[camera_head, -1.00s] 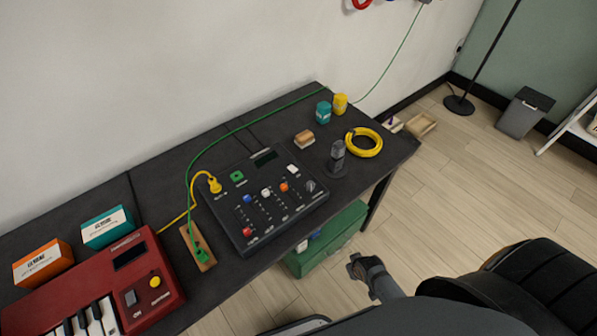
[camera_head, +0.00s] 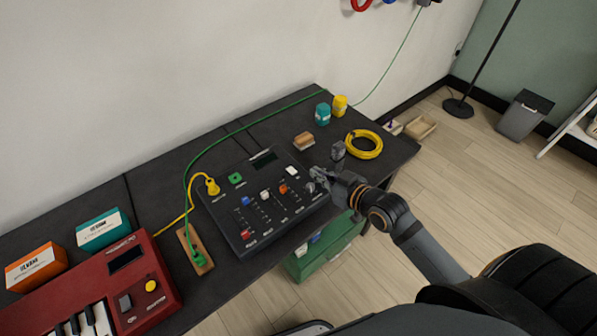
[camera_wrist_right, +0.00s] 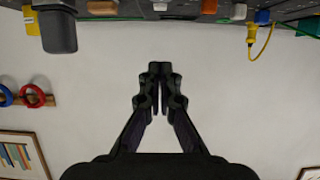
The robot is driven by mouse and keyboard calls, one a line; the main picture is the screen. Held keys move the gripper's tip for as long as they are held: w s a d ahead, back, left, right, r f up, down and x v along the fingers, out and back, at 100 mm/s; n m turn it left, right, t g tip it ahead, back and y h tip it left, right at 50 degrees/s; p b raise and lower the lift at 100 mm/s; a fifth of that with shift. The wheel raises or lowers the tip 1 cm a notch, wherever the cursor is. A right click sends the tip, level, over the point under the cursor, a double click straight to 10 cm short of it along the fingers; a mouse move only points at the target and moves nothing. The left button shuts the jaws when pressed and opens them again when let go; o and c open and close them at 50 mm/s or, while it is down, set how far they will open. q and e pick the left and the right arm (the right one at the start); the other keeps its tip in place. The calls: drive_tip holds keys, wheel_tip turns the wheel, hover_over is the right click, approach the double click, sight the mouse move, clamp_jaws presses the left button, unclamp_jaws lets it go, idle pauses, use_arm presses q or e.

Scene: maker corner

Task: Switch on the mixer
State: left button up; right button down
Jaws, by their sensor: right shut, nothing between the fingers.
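The mixer (camera_head: 265,205) is a dark box on the black table, with a small screen, coloured slider caps, a green block and a white button (camera_head: 291,171) on top. A yellow plug (camera_head: 213,187) sits at its left back side. My right gripper (camera_head: 316,177) is shut and empty at the mixer's right edge, covering the knob area there; I cannot tell whether it touches. In the right wrist view the closed fingers (camera_wrist_right: 160,88) show with the mixer's coloured caps along the top edge. My left gripper is not in view.
A dark upright device (camera_head: 338,150) stands just behind my right gripper, near a yellow cable coil (camera_head: 364,145). A red keyboard (camera_head: 110,290) and a wooden power strip (camera_head: 195,250) with a green plug lie left. A green crate (camera_head: 325,248) is under the table.

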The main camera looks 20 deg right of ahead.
drive_tip(key=shift+w, duration=0.15)
drive_tip(key=b, duration=0.1)
hover_over(299, 178)
wheel_tip(299, 178, down, 3)
drive_tip(key=shift+a+f, duration=0.1)
wheel_tip(299, 178, down, 4)
drive_tip(key=shift+w+r, duration=0.1)
drive_tip(key=shift+r, duration=0.15)
drive_tip(key=shift+f, duration=0.45)
